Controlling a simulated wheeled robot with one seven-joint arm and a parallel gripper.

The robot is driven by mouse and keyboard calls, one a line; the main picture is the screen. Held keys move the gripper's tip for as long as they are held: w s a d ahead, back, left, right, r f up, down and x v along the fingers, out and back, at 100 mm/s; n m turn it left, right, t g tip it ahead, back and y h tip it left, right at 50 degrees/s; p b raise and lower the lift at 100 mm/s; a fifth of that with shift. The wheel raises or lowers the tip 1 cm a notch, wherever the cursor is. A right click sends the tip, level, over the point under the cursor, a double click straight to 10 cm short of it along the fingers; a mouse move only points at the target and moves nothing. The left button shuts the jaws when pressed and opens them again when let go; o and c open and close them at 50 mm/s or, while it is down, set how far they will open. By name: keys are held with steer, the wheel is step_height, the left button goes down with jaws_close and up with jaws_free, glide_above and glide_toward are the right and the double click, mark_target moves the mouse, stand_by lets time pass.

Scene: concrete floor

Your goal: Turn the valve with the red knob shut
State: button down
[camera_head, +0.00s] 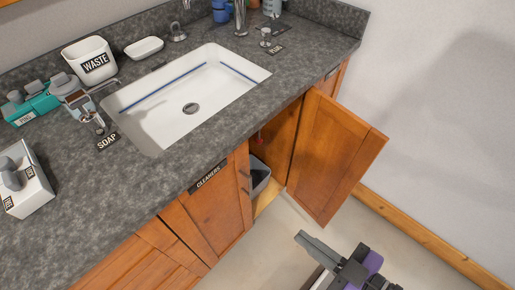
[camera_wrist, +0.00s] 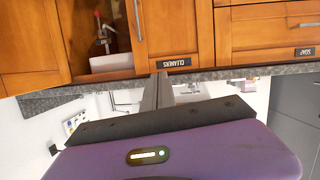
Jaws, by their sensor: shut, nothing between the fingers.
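The red knob (camera_head: 260,138) shows as a small red spot inside the open sink cabinet, above a grey bin. In the wrist view, which is upside down, a red part with pale piping (camera_wrist: 98,22) shows in the cabinet opening; the valve's setting is too small to tell. The right cabinet door (camera_head: 335,160) stands wide open. My gripper (camera_head: 301,238) is outside the cabinet, in front of the open door and low in the picture. Its fingers also show in the wrist view (camera_wrist: 157,88), shut and empty, apart from the valve.
The grey bin (camera_head: 260,177) stands inside the cabinet opening. The closed door labelled CLEANERS (camera_head: 215,205) is left of the opening. The countertop (camera_head: 150,190) overhangs the front. Bare floor (camera_head: 270,240) lies before the cabinet.

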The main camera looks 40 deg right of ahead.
steer(key=w+d+f+n+h+b, duration=0.3)
steer(key=w+f+b, duration=0.5)
steer(key=f, duration=0.7)
steer(key=n+g+h+b, duration=0.2)
steer(key=h+b, duration=0.2)
steer(key=b, duration=0.1)
glide_toward(259, 135)
steer(key=s+a+f, duration=0.1)
steer(key=s+a, duration=0.1)
steer(key=shift+s+a+f, duration=0.1)
steer(key=shift+a+f, duration=0.3)
steer(key=b+x, duration=0.2)
steer(key=x, duration=0.8)
steer(key=shift+f, duration=0.15)
steer(key=shift+s+b, duration=0.1)
steer(key=shift+b, duration=0.3)
